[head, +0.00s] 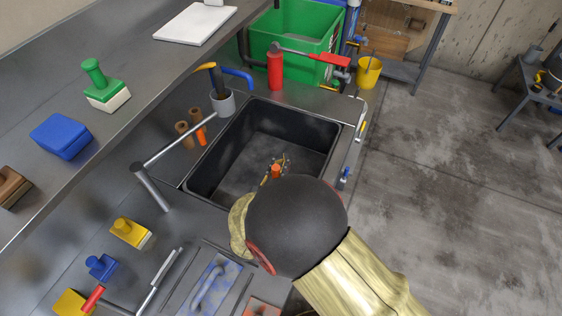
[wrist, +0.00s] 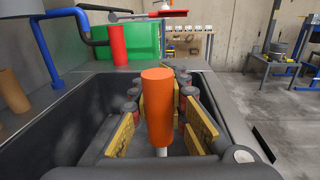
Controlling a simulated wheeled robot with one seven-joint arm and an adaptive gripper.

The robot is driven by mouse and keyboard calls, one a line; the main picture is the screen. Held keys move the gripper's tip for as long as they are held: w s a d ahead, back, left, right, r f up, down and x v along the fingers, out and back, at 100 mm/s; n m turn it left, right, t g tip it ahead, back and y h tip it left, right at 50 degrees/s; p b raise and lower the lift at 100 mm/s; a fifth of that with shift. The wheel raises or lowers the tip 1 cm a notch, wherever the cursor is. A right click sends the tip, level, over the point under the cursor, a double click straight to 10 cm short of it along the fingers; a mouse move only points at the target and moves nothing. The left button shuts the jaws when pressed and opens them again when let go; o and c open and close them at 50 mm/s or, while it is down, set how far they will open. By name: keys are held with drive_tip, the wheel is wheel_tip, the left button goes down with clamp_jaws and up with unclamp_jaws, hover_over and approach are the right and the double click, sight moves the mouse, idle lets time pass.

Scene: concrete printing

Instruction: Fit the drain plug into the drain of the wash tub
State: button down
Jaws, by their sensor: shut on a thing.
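The drain plug, an orange cylinder (wrist: 157,105) with a pale stem below it, stands upright between the yellow-padded fingers of my gripper (wrist: 162,118) in the wrist view. My gripper is shut on it. In the head view the plug's orange top (head: 276,171) shows just beyond my dark wrist, over the black wash tub (head: 225,160). The tub's side wall also shows in the wrist view (wrist: 78,120). The drain is not visible in either view; my arm and gripper hide part of the tub floor. The plug's lower end and its height above the floor cannot be told.
A green crate (head: 300,40) is behind. Brushes and blocks lie on the left surfaces.

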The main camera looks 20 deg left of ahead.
drive_tip(key=shift+f+b, duration=1.9)
drive_tip(key=shift+f, duration=1.55)
drive_tip(key=shift+r, duration=0.4)
drive_tip(key=shift+f, duration=0.45)
idle(2.0)
drive_tip(key=shift+r+p, duration=0.4)
drive_tip(key=shift+p, duration=0.25)
idle(1.0)
